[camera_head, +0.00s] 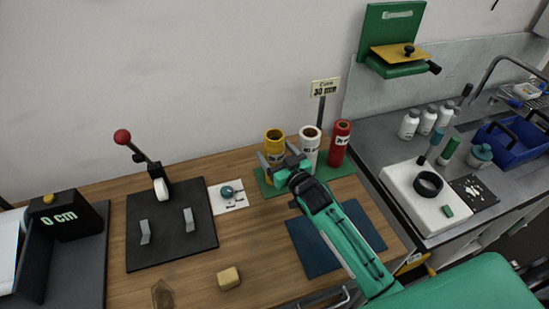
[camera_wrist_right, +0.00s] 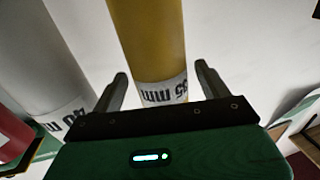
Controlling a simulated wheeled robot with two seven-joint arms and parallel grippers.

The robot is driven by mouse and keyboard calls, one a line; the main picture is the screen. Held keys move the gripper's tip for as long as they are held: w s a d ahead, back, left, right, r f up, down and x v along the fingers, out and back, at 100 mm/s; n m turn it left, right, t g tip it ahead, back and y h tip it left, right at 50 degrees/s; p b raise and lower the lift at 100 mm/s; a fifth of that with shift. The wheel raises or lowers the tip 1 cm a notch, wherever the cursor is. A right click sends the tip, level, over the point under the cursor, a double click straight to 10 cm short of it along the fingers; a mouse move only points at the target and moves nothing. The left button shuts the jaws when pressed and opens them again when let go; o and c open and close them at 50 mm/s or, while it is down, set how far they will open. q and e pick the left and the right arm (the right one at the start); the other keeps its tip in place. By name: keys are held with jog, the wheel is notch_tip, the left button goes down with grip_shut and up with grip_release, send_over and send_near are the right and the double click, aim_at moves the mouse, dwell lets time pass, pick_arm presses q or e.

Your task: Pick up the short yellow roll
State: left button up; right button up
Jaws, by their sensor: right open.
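The yellow roll (camera_head: 274,138) stands upright on the green mat (camera_head: 335,173) at the back of the wooden table, at the left of a row of rolls. My right gripper (camera_head: 277,154) is open, its fingers on either side of the lower part of the yellow roll. In the right wrist view the yellow roll (camera_wrist_right: 148,40), with a white label reading "35 mm", rises between the open fingers (camera_wrist_right: 160,72). Gaps show beside it; contact is not visible. My left gripper is not in view.
A lever press (camera_head: 160,187) is left, and a blue mat (camera_head: 345,245) lies in front. A yellowish block (camera_head: 229,278) lies near the front.

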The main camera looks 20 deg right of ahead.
jog(key=x, duration=0.2)
jog(key=shift+w+a+p, duration=0.15)
jog(key=shift+w+p, duration=0.15)
jog(key=shift+w, duration=0.05)
jog(key=c, duration=1.1)
jog(key=shift+c, duration=0.5)
jog(key=shift+r, duration=0.15)
